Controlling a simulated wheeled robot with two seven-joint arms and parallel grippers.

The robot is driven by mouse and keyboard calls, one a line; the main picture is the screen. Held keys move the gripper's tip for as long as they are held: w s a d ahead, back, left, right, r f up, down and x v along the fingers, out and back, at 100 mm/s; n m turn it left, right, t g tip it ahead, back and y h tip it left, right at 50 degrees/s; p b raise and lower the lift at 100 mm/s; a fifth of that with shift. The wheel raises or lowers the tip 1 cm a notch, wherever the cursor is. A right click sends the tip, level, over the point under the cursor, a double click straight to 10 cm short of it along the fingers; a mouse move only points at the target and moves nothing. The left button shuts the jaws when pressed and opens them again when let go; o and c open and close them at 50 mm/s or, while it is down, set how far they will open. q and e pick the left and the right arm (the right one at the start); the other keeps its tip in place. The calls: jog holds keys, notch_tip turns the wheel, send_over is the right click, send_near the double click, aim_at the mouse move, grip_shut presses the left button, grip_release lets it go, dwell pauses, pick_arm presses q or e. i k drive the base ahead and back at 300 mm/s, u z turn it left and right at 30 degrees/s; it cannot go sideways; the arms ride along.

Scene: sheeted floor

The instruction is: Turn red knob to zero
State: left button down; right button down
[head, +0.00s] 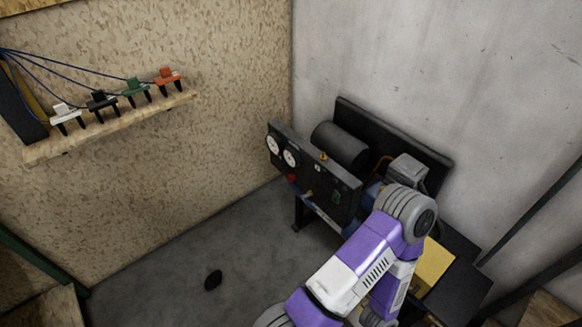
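A small red knob (291,178) sits low on the left part of a dark control panel (325,185), below two round white gauges (281,152). The panel faces the lower left. The knob's pointer and marks are too small to read. My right arm, purple and white, rises from the bottom and bends in front of the panel's right side. Its gripper does not show. No part of my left arm or gripper shows.
Behind the panel are a black cylinder (340,146) and a grey motor (407,170) against the grey wall. A wooden shelf (110,122) with several coloured clamps hangs at left. A small black object (213,280) lies on the floor (160,270), otherwise clear there.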

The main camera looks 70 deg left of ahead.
aim_at(291, 177)
jog(key=u, duration=2.25)
jog(key=k, duration=0.55)
jog(key=u, duration=0.35)
jog(key=i, duration=0.75)
jog(key=z, duration=0.7)
jog(key=i, duration=0.45)
jog(key=z, duration=0.5)
